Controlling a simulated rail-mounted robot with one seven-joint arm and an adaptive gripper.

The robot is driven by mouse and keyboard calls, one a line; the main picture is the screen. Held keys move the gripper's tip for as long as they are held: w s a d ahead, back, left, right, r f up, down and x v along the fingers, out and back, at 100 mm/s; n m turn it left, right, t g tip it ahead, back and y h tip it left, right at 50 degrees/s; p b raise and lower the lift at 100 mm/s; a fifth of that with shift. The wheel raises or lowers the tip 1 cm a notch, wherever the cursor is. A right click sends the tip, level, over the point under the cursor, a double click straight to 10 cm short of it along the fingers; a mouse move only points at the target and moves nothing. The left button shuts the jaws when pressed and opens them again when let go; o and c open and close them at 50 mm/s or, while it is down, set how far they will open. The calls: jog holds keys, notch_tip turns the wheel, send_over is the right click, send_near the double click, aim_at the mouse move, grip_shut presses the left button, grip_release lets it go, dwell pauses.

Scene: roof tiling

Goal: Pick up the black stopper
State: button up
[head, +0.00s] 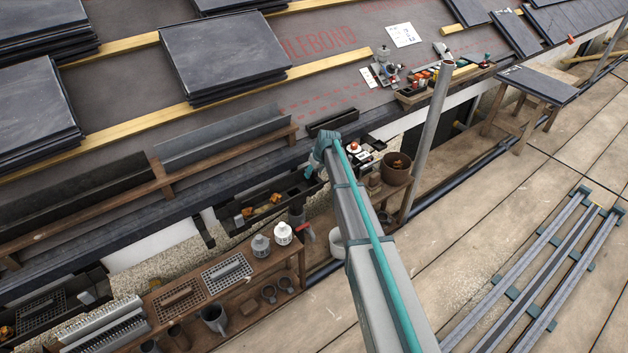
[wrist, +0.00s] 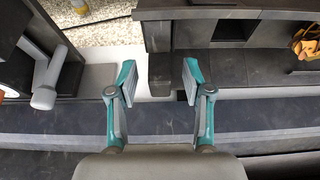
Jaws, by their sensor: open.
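My gripper (wrist: 160,82) is open in the wrist view, its two teal fingers with grey pads apart. A small dark block (wrist: 160,68) shows between and just beyond the fingertips, at the end of the dark gutter (wrist: 215,80). It may be the black stopper, but I cannot tell for sure. Nothing is held between the pads. In the head view my gripper (head: 322,148) is over the eaves, mostly hidden by my arm. I cannot make out the stopper there.
The gutter's right part holds orange-brown leaves (wrist: 306,42). A grey pipe fitting (wrist: 46,85) is close to the left finger. In the head view a wooden shelf (head: 215,262) with white bottles (head: 283,233) stands below the eaves. A brown bucket (head: 397,167) is right of my arm.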

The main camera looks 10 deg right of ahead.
jog(key=x, duration=0.2)
jog(key=shift+w+a+f, duration=0.1)
jog(key=shift+f, duration=0.25)
grip_shut()
jog(key=shift+r, duration=0.2)
